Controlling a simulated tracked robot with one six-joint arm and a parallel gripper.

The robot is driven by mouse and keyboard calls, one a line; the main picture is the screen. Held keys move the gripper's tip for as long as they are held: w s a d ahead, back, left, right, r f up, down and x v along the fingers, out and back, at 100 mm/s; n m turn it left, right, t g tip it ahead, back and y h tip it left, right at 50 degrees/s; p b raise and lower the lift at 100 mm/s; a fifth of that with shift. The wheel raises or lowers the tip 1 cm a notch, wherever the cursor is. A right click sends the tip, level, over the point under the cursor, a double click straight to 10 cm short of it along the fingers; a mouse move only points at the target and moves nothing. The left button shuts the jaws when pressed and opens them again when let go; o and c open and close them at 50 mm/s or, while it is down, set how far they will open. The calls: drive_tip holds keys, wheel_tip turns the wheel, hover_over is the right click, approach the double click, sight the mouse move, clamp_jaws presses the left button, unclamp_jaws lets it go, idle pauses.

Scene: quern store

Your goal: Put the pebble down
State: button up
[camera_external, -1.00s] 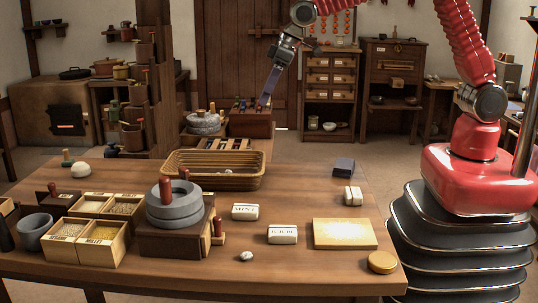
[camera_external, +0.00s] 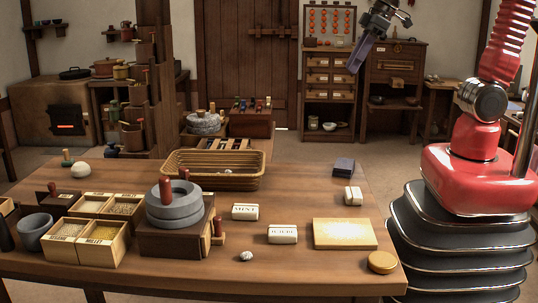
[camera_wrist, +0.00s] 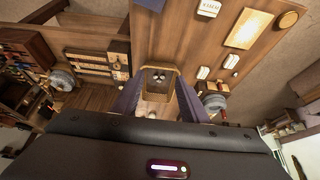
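A small pale speckled pebble (camera_external: 246,256) lies on the table's front part, in front of the white label blocks. My gripper (camera_external: 355,66) is high in the air beyond the table's back right, in front of the drawer cabinets, far from that pebble. In the wrist view the two purple fingers of my gripper (camera_wrist: 157,84) stand apart, with nothing visibly held between them. Small pale shapes low between the fingers are too small to name.
The table (camera_external: 300,190) bears a wicker basket (camera_external: 253,183) with small round things inside, a grey quern (camera_external: 172,213), grain boxes (camera_external: 102,250), a MINT block (camera_external: 245,212), a pale yellow board (camera_external: 344,234) and a dark block (camera_external: 344,166). Bare wood lies between them.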

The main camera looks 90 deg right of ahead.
drive_tip(key=s+f, duration=0.3)
drive_tip(key=s, duration=1.1)
drive_tip(key=shift+d+f, duration=0.2)
drive_tip(key=shift+f, duration=0.1)
